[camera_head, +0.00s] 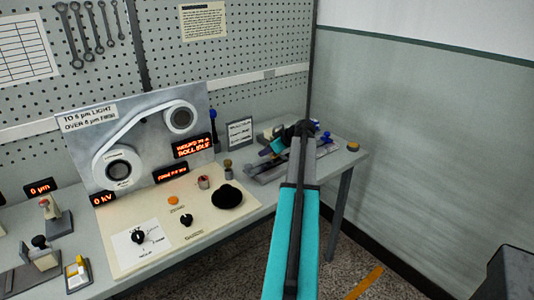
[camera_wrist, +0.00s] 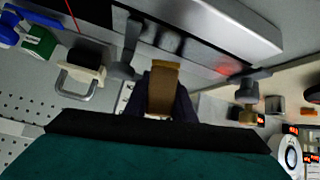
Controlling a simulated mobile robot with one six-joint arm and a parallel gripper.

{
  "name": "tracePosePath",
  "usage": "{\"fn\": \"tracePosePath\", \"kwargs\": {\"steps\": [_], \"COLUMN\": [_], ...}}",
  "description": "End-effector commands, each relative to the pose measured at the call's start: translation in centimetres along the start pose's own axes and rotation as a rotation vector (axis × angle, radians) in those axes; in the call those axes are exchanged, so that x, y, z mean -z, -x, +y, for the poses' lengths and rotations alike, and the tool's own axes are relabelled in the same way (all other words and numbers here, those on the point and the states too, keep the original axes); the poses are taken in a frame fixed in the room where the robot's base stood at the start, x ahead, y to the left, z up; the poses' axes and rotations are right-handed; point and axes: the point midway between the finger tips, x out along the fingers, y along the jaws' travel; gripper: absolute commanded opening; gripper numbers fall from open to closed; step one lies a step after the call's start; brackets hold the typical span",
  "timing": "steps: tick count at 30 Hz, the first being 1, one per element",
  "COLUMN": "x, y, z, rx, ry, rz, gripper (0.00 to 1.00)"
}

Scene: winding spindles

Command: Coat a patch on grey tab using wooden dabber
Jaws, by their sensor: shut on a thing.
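My gripper (camera_head: 300,128) is at the right end of the bench, above a low grey apparatus (camera_head: 264,172). In the wrist view, the dark fingers of my gripper (camera_wrist: 165,98) are shut on a tan wooden piece (camera_wrist: 163,82), which looks like the wooden dabber. Its far end points toward a long grey metal body (camera_wrist: 215,25) with a red glow on its edge. I cannot tell whether the dabber touches anything. I cannot pick out the grey tab for sure; my arm and gripper hide part of the apparatus in the head view.
A beige block with a grey loop handle (camera_wrist: 80,78) and a green box (camera_wrist: 38,42) are near the gripper. A cream control panel (camera_head: 150,262) with knobs and a spindle board (camera_head: 150,105) stand left. An orange-topped round item (camera_head: 352,147) sits near the bench's right edge.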

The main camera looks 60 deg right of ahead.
Motion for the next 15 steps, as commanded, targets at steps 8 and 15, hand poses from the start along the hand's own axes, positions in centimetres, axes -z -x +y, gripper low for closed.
{"fn": "tracePosePath", "kwargs": {"steps": [8, 15], "x": [1.5, 2.7], "y": [1.3, 2.3], "z": [0.2, 0.4], "rx": [0.001, 0.001], "ry": [-0.001, 0.000], "rz": [0.000, 0.000], "gripper": [0.01, 0.01]}}
